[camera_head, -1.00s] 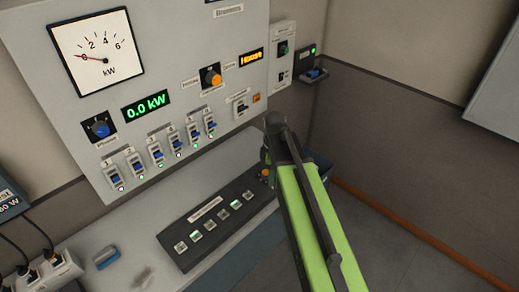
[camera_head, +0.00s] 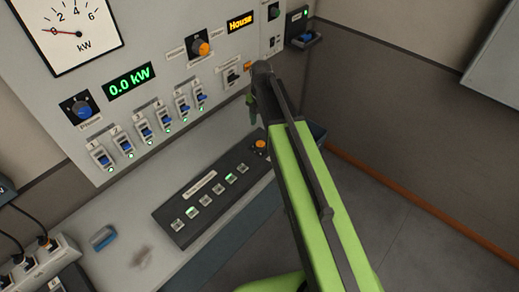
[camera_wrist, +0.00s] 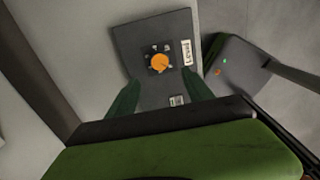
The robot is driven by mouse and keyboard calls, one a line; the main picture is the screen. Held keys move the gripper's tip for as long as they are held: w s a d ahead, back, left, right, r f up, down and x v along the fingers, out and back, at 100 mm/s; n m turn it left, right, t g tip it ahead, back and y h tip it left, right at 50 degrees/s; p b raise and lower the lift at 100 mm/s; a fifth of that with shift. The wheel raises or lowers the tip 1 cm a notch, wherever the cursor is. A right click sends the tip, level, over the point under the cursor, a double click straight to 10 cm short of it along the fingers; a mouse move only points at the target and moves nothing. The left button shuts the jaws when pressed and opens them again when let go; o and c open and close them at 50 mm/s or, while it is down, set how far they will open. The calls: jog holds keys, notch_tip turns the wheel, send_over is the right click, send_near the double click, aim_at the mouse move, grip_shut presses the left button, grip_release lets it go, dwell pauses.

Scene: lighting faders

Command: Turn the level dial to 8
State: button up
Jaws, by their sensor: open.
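An orange dial (camera_head: 260,143) sits at the far end of a black sloping panel (camera_head: 188,238) on the desk. In the wrist view the orange dial (camera_wrist: 160,63) shows from above, ringed by small white marks that are too small to read. A white label (camera_wrist: 187,52) stands beside it. My gripper (camera_head: 252,112) hangs above that end of the panel. In the wrist view its two dark green fingers (camera_wrist: 161,92) are open and empty, spread to either side below the dial. They appear apart from the dial.
A grey wall panel (camera_head: 140,105) holds a kW meter (camera_head: 70,30), a blue knob (camera_head: 82,110), another orange knob (camera_head: 201,48) and several blue switches. Several square buttons (camera_head: 205,201) line the black panel. A blue block (camera_head: 103,238) lies on the desk at left.

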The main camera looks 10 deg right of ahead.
aim_at(260, 144)
notch_tip(260, 144, down, 12)
jog(key=b, duration=0.9)
jog(key=shift+r+b, duration=0.15)
jog(key=shift+b, duration=0.25)
jog(key=shift+r, duration=0.1)
grip_shut()
